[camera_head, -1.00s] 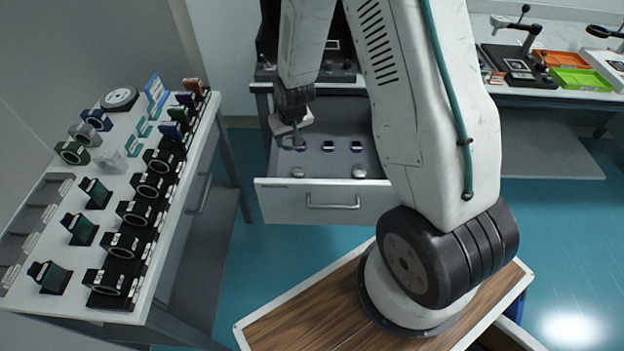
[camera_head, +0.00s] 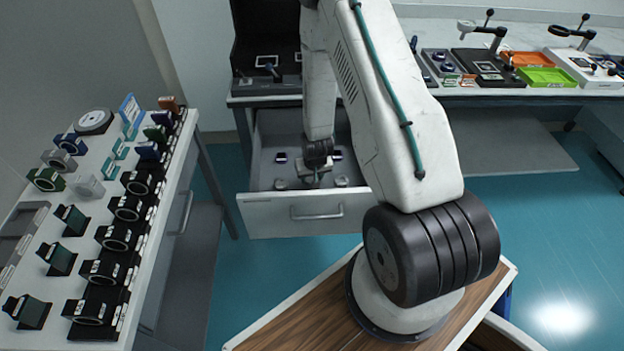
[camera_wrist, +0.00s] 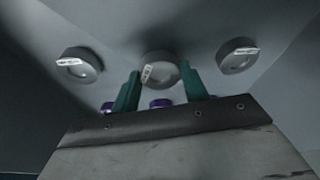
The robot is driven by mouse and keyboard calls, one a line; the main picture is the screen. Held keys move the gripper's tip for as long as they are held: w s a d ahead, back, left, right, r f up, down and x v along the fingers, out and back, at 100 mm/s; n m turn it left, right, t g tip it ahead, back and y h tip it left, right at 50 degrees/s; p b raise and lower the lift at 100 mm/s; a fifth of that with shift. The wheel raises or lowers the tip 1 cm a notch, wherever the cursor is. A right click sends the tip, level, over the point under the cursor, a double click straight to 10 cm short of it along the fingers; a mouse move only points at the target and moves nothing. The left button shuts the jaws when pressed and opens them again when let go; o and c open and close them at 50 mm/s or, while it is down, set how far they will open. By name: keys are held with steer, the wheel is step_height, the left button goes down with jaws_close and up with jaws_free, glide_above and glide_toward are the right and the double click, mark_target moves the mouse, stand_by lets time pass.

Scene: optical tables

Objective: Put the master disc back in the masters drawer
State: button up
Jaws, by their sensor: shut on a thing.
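My gripper (camera_head: 317,181) is low inside the open drawer (camera_head: 292,212), near its front wall. In the wrist view my gripper's two green fingers (camera_wrist: 160,88) are on either side of a round grey disc with a small white label (camera_wrist: 160,68), and they are shut on it. This disc is in the middle of a row. A similar labelled disc stands to its left (camera_wrist: 78,66) and another to its right (camera_wrist: 237,56). In the head view the left disc (camera_head: 281,184) and right disc (camera_head: 341,181) show; the middle one is mostly hidden by my gripper.
Small dark purple-edged pieces (camera_head: 281,157) lie in a row further back in the drawer. A white bench with several mounted optics (camera_head: 92,215) stands at the left.

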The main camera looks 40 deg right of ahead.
steer(key=shift+f, duration=0.65)
steer(key=shift+f, duration=0.2)
steer(key=o, duration=1.2)
steer(key=shift+o, duration=0.2)
steer(key=shift+r, duration=0.15)
